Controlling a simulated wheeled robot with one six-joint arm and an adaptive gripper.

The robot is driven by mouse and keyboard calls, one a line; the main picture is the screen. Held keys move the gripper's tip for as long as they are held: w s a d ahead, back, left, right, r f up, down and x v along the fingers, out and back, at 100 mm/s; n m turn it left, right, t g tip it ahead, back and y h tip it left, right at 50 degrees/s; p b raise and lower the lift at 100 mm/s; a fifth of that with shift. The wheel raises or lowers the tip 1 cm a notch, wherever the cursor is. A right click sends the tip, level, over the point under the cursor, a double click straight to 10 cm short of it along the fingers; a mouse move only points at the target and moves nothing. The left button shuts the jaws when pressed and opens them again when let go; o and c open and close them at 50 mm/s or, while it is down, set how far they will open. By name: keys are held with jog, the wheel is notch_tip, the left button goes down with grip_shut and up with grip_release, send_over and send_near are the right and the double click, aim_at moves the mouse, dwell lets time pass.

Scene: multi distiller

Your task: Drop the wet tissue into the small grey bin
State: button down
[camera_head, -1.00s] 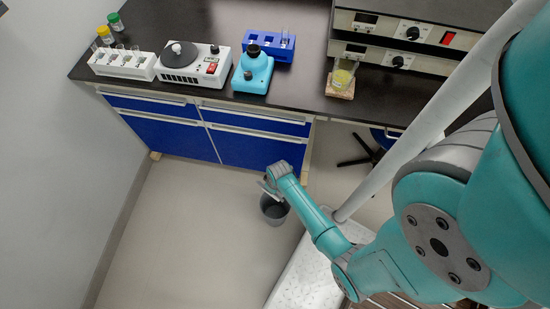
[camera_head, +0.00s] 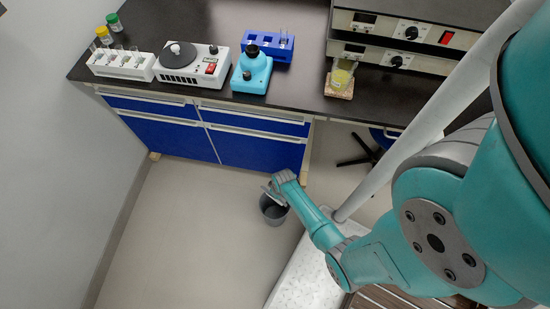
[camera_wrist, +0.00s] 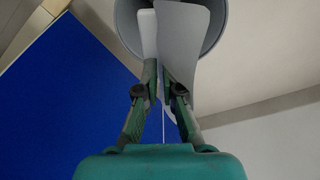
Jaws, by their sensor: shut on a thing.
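The small grey bin (camera_head: 273,217) stands on the floor in front of the blue cabinets, and its round rim shows at the top of the wrist view (camera_wrist: 126,24). My gripper (camera_head: 271,189) is above the bin's far left side, pointing down at it. In the wrist view my gripper (camera_wrist: 162,65) is shut on the wet tissue (camera_wrist: 184,50), a thin pale grey-white sheet. The sheet overlaps the bin's opening in that view. Its exact height above the rim cannot be told. The bin's inside is partly hidden.
The blue cabinet (camera_head: 260,150) is close behind the bin. The dark bench top (camera_head: 300,90) holds a hotplate stirrer (camera_head: 190,65), a turquoise device (camera_head: 252,72) and a beaker (camera_head: 342,77). A wall (camera_head: 50,150) stands at left. Open floor (camera_head: 190,240) lies left of the bin.

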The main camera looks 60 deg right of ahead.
jog(key=c, duration=1.2)
grip_release()
jog(key=shift+c, duration=0.2)
notch_tip(320, 180, up, 12)
jog(key=s, duration=0.1)
jog(key=shift+s, duration=0.4)
jog(key=shift+a+f, duration=0.1)
